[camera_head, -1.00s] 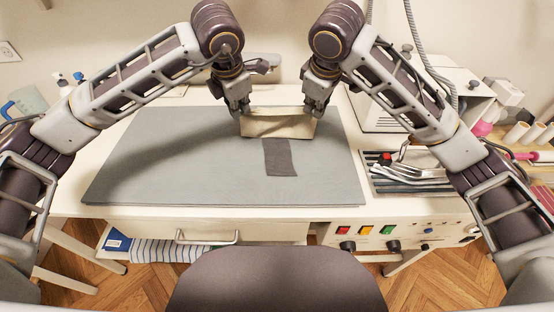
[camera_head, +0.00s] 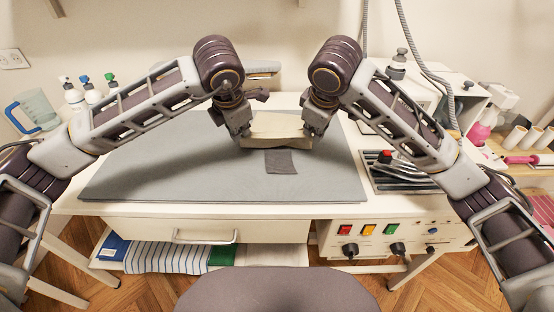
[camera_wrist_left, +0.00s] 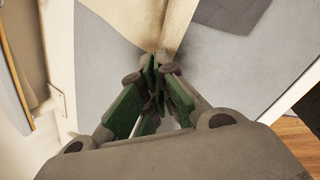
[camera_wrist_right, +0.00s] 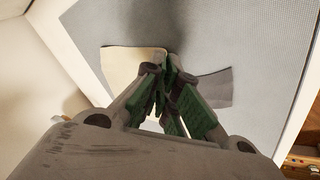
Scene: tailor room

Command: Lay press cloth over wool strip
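The cream press cloth (camera_head: 277,126) is stretched between my two grippers over the far half of the grey pressing mat (camera_head: 140,165). Its near edge sags and covers the far end of the dark grey wool strip (camera_head: 281,162) from the head view; whether they touch I cannot tell. The strip lies flat, its near part bare. My left gripper (camera_head: 244,139) is shut on the cloth's left side, and my right gripper (camera_head: 306,136) is shut on its right side. The cloth also shows in the left wrist view (camera_wrist_left: 174,28) and the right wrist view (camera_wrist_right: 122,68), with the strip (camera_wrist_right: 214,90) beside it.
A tray of metal tools (camera_head: 400,178) stands right of the mat. A white box-like unit (camera_head: 400,105) stands behind it. Bottles (camera_head: 90,90) and a blue-handled jug (camera_head: 35,110) are at the back left. The mat's left and front areas are clear.

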